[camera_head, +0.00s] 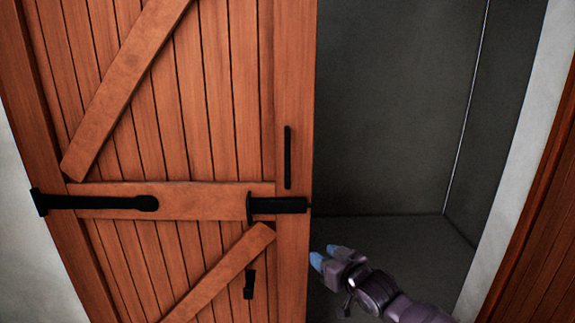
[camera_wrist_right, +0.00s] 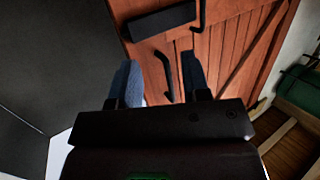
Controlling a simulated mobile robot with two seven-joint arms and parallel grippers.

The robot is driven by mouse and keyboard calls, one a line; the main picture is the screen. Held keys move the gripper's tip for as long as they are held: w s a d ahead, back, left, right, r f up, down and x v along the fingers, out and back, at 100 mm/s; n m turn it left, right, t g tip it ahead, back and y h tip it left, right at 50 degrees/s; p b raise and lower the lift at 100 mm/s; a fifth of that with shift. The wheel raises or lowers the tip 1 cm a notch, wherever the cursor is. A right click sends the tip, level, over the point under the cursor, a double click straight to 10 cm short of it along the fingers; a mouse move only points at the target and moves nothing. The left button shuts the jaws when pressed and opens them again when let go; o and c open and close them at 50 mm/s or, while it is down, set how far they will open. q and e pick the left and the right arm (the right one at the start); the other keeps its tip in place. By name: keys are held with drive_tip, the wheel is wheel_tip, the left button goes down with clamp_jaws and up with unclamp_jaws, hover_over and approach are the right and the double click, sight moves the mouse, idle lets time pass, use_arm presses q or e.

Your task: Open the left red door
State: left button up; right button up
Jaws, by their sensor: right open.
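The red door (camera_head: 205,120) is made of orange-red planks with diagonal braces and fills the left half of the head view. It carries a black upright handle (camera_head: 287,157), a black bolt (camera_head: 277,206) and a small black lever (camera_head: 249,284) near its right edge. Dark open space shows beyond that edge. My right gripper (camera_head: 328,256) is open and empty, just right of the door's edge in the picture. In the right wrist view, planks of the door (camera_wrist_right: 235,45) and a curved black handle (camera_wrist_right: 165,75) show between and beyond the spread fingers (camera_wrist_right: 158,80). Contact cannot be told. My left gripper is out of view.
A dark grey recess (camera_head: 390,110) with a bare floor lies right of the door. A white wall edge (camera_head: 520,150) and another red wooden panel (camera_head: 540,230) bound it on the right. A green object (camera_wrist_right: 300,88) stands at the right wrist view's right edge.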

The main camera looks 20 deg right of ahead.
drive_tip(key=t+y, duration=0.1)
drive_tip(key=t, duration=0.1)
approach(289, 163)
drive_tip(key=shift+n+y, duration=0.3)
drive_tip(key=shift+y, duration=0.1)
drive_tip(key=x, duration=0.5)
drive_tip(key=p+x, duration=0.1)
drive_tip(key=x, duration=0.4)
drive_tip(key=shift+w+d, duration=0.1)
drive_tip(key=shift+w, duration=0.35)
clamp_jaws()
